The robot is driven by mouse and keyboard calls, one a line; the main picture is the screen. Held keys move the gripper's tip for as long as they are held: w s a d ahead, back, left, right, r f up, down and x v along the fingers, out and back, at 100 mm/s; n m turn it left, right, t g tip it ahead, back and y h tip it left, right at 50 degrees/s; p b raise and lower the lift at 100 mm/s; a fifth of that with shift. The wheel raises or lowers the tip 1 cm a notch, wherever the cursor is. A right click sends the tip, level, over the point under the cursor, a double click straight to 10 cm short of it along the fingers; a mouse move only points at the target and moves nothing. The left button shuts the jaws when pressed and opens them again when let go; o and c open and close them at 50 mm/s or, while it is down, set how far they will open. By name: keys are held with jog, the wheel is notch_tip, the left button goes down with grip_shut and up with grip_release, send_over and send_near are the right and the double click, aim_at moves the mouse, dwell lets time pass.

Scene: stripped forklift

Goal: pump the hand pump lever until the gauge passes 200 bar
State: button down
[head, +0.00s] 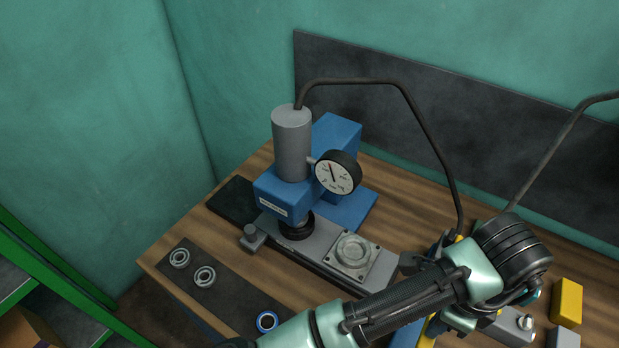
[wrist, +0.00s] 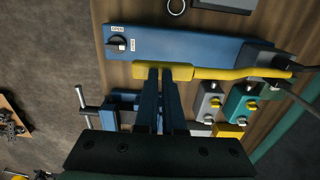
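The hand pump (wrist: 185,42) is a long blue body with a black valve knob (wrist: 117,43) between OPEN and CLOSE labels. Its yellow lever (wrist: 225,73) lies along the body and ends in a thicker yellow grip. My gripper (wrist: 160,72) has its two fingers close together, with their tips over the grip. The grip runs across both fingers, not between them; I cannot tell whether they touch it. In the head view my wrist hides the gripper and most of the pump. The round gauge (head: 337,172) is on the blue press; its needle leans up and left, numbers unreadable.
The blue press (head: 337,140) with its grey cylinder (head: 291,145) stands on the wooden bench. A dark hose (head: 425,125) arches from the cylinder toward the pump. Ring bearings (head: 205,276) lie on a dark mat. Several coloured blocks (wrist: 245,103) with knobs sit close beside the pump.

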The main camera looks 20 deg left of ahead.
notch_tip(320, 180, down, 6)
jog(key=b, duration=0.4)
jog(key=shift+f, duration=0.25)
notch_tip(320, 180, up, 9)
jog(key=p, duration=0.8)
jog(key=shift+w, duration=0.1)
jog(key=shift+f, duration=0.15)
notch_tip(320, 180, down, 8)
jog(key=b, duration=0.6)
jog(key=shift+r, duration=0.25)
notch_tip(320, 180, up, 15)
jog(key=p, duration=1.3)
